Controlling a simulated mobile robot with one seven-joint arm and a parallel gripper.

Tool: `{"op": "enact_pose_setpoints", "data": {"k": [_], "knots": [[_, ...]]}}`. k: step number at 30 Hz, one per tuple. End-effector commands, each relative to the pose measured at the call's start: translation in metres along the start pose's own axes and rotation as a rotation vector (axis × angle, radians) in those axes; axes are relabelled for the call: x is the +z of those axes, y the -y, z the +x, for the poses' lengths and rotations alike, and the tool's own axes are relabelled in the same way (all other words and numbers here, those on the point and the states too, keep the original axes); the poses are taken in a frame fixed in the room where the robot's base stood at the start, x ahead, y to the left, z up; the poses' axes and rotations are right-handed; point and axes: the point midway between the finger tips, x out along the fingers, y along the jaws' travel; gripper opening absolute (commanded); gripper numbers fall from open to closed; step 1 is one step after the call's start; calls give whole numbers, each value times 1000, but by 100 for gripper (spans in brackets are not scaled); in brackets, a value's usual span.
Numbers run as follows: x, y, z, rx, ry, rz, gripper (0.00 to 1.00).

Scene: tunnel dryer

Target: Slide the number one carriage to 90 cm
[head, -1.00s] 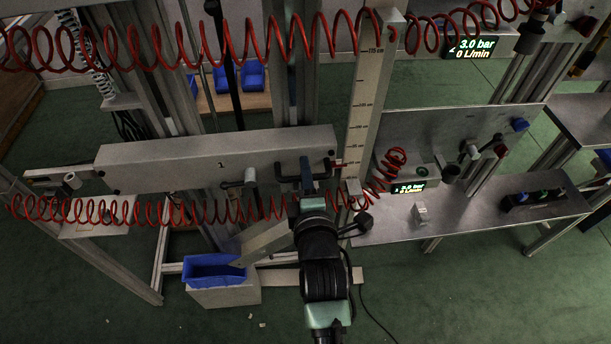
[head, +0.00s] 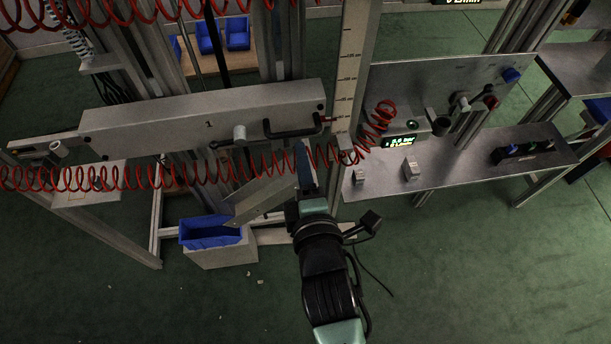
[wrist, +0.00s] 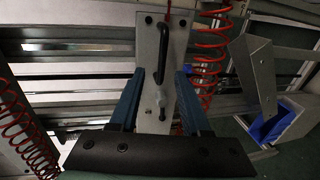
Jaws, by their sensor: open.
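The number one carriage (head: 165,115) is a long grey beam marked "1". It carries a black bar handle (head: 292,132) at its right end and a lever with a pale knob (head: 240,133) left of that. A red pointer at its right end meets the upright scale (head: 347,75), whose figures are too small to read there. My gripper (head: 303,152) is open and empty, just below the handle in the head view. In the wrist view, my gripper's (wrist: 160,76) two blue fingers stand apart, with the handle (wrist: 157,48) and lever (wrist: 162,95) visible between them.
A red coiled hose (head: 100,177) runs across below the carriage. A blue bin (head: 208,232) stands below. A metal bench (head: 460,165) with small blocks and a display lies right of the scale. Green floor is open in front.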

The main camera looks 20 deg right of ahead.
Motion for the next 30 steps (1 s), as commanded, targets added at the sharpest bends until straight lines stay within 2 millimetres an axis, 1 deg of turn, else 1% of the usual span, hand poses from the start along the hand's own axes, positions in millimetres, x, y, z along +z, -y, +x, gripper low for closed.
{"op": "enact_pose_setpoints", "data": {"k": [1, 3, 9, 13, 29, 30], "knots": [[1, 1, -9, -1, 1, -2, 47], [0, 1, -18, -1, 0, 0, 47], [0, 0, -34, 1, 1, 1, 47], [0, -1, -37, 2, 1, 1, 47], [0, -1, -37, 2, 0, 1, 47], [-2, -6, -36, 9, -2, 10, 47]]}}
